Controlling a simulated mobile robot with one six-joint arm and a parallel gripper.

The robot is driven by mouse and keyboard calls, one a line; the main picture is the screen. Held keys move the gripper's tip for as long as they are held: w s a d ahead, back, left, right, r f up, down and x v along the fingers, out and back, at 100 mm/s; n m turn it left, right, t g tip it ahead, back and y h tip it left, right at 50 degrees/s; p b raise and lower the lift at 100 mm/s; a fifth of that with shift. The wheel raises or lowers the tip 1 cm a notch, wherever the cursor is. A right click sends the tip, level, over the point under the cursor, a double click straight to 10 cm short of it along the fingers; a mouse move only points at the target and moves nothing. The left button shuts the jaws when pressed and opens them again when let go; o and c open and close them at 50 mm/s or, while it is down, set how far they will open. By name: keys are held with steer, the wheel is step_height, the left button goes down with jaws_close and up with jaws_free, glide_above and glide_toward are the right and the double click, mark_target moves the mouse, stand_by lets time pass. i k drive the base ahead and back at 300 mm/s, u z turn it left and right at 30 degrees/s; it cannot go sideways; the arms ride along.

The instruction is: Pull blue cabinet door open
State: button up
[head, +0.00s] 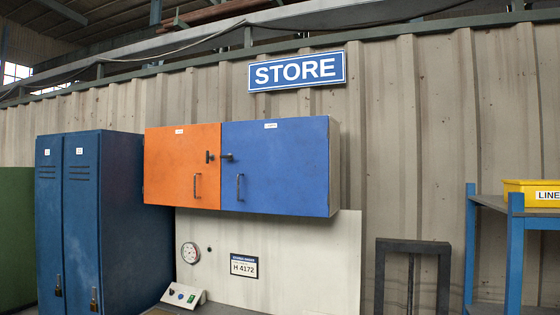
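The blue cabinet door (285,165) is the right door of a wall cabinet, in the middle of the head view. It looks shut. It has a dark vertical handle (239,187) low on its left side and a dark latch (226,157) at its upper left edge, beside the orange door. A small white label is at its top. My gripper is not in view.
The orange door (182,166) is left of the blue one and looks shut. Blue lockers (90,220) stand at the left. Below are a pale panel (290,260) with a gauge (190,253) and a small control box (184,295). A blue-framed shelf (513,240) with a yellow bin (531,192) stands right.

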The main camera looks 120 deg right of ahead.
mark_target(276, 166)
steer(key=u, duration=0.55)
steer(key=k, duration=0.15)
steer(key=z, duration=4.1)
steer(key=k, duration=0.3)
steer(key=z, duration=0.75)
